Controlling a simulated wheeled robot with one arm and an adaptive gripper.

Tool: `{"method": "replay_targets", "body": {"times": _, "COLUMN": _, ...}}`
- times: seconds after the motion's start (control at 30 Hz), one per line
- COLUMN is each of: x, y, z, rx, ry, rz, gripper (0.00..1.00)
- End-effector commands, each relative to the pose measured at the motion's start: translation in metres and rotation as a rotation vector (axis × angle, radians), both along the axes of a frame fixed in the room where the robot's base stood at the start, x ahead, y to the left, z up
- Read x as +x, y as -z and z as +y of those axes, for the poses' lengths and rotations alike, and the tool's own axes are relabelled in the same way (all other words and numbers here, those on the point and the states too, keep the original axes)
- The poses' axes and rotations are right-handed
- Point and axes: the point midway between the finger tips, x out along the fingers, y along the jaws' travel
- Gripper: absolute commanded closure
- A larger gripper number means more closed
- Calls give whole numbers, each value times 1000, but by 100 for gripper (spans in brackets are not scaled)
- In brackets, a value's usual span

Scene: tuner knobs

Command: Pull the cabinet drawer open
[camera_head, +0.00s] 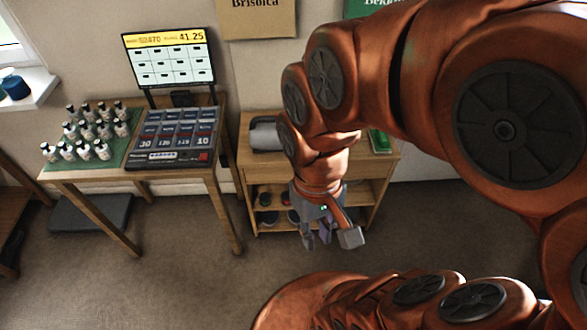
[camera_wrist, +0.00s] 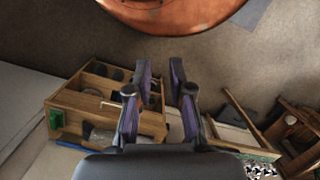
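The wooden cabinet (camera_head: 385,166) stands against the wall behind my gripper in the head view. It shows at the left in the wrist view (camera_wrist: 78,98), with a pale bar handle (camera_wrist: 112,104) across its front. My arm hides part of the cabinet in the head view, and a finger covers part of it in the wrist view. My gripper (camera_head: 316,238) hangs in front of the cabinet, pointing down. Its two purple-grey fingers (camera_wrist: 160,82) are apart with nothing between them, so it is open. I see no contact with the handle.
A wooden table (camera_head: 190,174) to the left carries small bottles (camera_head: 90,130), a keypad panel (camera_head: 178,138) and a screen (camera_head: 170,57). A grey roll (camera_head: 264,136) lies on the cabinet top. Dark shoes (camera_head: 268,217) sit on its lower shelves. The carpet in front is clear.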

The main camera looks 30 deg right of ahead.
Motion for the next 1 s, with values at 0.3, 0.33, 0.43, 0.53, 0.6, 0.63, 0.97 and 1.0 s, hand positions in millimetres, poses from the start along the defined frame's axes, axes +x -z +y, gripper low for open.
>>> {"method": "replay_targets", "body": {"times": 0.3, "x": 62, "y": 62, "z": 33, "rx": 261, "ry": 90, "rz": 53, "gripper": 79}}
{"method": "replay_targets", "body": {"times": 0.33, "x": 70, "y": 67, "z": 36, "rx": 289, "ry": 102, "rz": 56, "gripper": 79}}
{"method": "replay_targets", "body": {"times": 0.43, "x": 97, "y": 84, "z": 44, "rx": 381, "ry": 147, "rz": 70, "gripper": 79}}
{"method": "replay_targets", "body": {"times": 0.53, "x": 126, "y": 102, "z": 47, "rx": 475, "ry": 202, "rz": 79, "gripper": 79}}
{"method": "replay_targets", "body": {"times": 0.6, "x": 147, "y": 115, "z": 45, "rx": 540, "ry": 245, "rz": 81, "gripper": 79}}
{"method": "replay_targets", "body": {"times": 0.63, "x": 157, "y": 120, "z": 44, "rx": 569, "ry": 264, "rz": 81, "gripper": 79}}
{"method": "replay_targets", "body": {"times": 0.97, "x": 249, "y": 190, "z": -15, "rx": 874, "ry": 513, "rz": 50, "gripper": 79}}
{"method": "replay_targets", "body": {"times": 1.0, "x": 259, "y": 200, "z": -27, "rx": 910, "ry": 547, "rz": 39, "gripper": 79}}
